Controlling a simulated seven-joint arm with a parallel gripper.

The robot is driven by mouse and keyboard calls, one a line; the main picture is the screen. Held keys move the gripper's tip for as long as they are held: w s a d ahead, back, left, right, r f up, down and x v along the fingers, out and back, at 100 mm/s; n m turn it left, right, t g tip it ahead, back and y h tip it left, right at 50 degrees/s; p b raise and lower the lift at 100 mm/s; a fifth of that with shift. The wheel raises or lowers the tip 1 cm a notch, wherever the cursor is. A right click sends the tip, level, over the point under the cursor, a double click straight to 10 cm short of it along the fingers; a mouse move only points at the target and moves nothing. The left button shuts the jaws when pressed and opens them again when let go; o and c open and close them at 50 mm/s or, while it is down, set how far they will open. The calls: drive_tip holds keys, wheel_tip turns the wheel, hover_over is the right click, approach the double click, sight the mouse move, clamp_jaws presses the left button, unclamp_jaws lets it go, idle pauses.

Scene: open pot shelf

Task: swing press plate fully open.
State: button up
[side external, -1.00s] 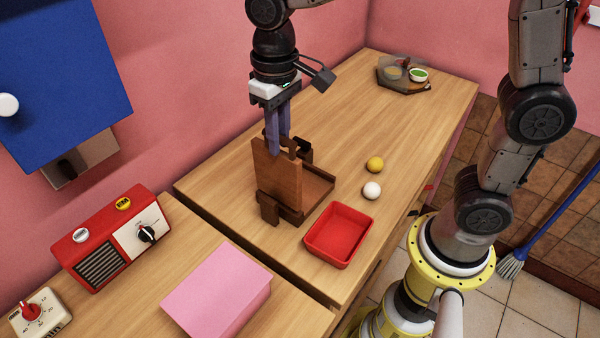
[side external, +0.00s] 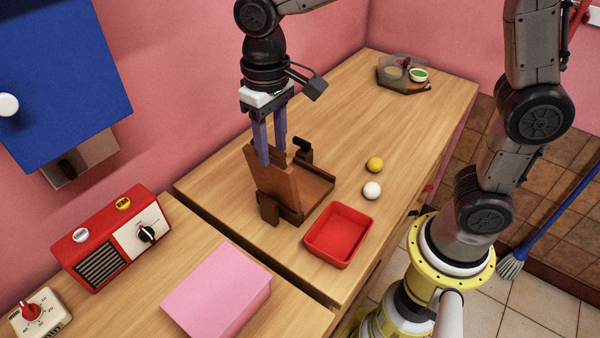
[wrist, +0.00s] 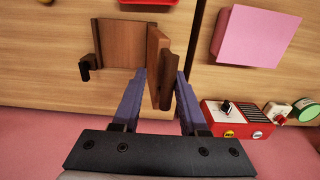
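The brown wooden press stands on the counter, with its base (side external: 316,188) lying flat and its press plate (side external: 277,188) standing up at the left side, leaning slightly back away from the base. My gripper (side external: 271,158) points down at the plate's top edge, its two purple fingers visibly apart. In the wrist view, the plate (wrist: 157,50) stands between the fingertips (wrist: 160,75), with the base (wrist: 124,42) to its left. The right finger is close to a dark bar on the plate; I cannot tell whether they touch.
A red tray (side external: 340,236) sits just in front of the press. A yellow ball (side external: 375,164) and a white ball (side external: 372,190) lie to its right. A pink box (side external: 217,290) and red radio (side external: 112,238) stand on the left counter. The back counter is mostly clear.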

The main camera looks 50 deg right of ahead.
drive_tip(key=shift+r, duration=0.2)
idle(0.4)
drive_tip(key=shift+r, duration=2.35)
drive_tip(key=s+d+r+m+t, duration=0.25)
drive_tip(key=s+d+r, duration=0.25)
drive_tip(key=s+d, duration=0.3)
drive_tip(key=s+d+f+n+t, duration=0.2)
drive_tip(key=s+d+f, duration=0.3)
drive_tip(key=s, duration=0.3)
drive_tip(key=shift+s+d+f+t, duration=0.2)
drive_tip(key=shift+s+f+t, duration=0.3)
drive_tip(key=shift+f, duration=0.4)
drive_tip(key=shift+w+n, duration=0.1)
drive_tip(key=shift+n, duration=0.15)
